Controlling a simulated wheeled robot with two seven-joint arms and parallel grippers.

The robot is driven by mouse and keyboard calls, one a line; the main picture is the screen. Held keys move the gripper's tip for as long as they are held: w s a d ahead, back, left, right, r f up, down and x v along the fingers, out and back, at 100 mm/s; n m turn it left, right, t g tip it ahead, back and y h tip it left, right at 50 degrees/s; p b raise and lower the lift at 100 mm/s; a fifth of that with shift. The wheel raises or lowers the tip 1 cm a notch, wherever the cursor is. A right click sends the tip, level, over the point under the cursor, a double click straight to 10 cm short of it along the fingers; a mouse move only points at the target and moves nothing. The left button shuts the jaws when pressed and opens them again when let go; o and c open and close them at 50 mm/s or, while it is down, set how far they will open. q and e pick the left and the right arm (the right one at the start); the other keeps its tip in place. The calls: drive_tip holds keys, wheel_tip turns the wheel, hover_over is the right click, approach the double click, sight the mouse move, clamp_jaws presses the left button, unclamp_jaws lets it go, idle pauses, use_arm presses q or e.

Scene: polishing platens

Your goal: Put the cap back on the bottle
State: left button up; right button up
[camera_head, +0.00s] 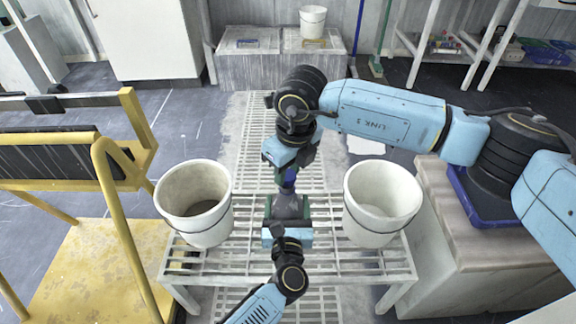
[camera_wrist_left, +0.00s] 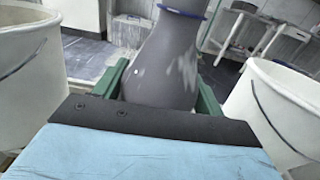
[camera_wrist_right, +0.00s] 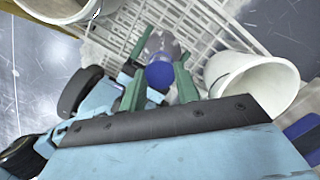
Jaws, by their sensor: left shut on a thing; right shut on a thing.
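A grey translucent bottle (camera_head: 288,207) stands upright at the middle of the slatted white rack, between two white buckets. My left gripper (camera_head: 287,228) is shut around its body; its green fingers flank the grey bottle (camera_wrist_left: 165,65) in the left wrist view. A blue band shows at the bottle's top there. My right gripper (camera_head: 289,172) points down above the bottle and is shut on the blue cap (camera_head: 290,177). In the right wrist view the cap (camera_wrist_right: 160,75) sits between the green fingertips, with the bottle (camera_wrist_right: 163,45) behind it. I cannot tell whether cap and neck touch.
A white bucket (camera_head: 167,206) stands left of the bottle and another (camera_head: 410,215) right of it, both close to my grippers. A yellow frame (camera_head: 120,225) is at the left. A pale stone block (camera_head: 440,215) with a blue tray (camera_head: 467,205) is at the right.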

sight(287, 205)
drive_tip(key=shift+f, duration=0.6)
drive_tip(key=shift+f, duration=0.6)
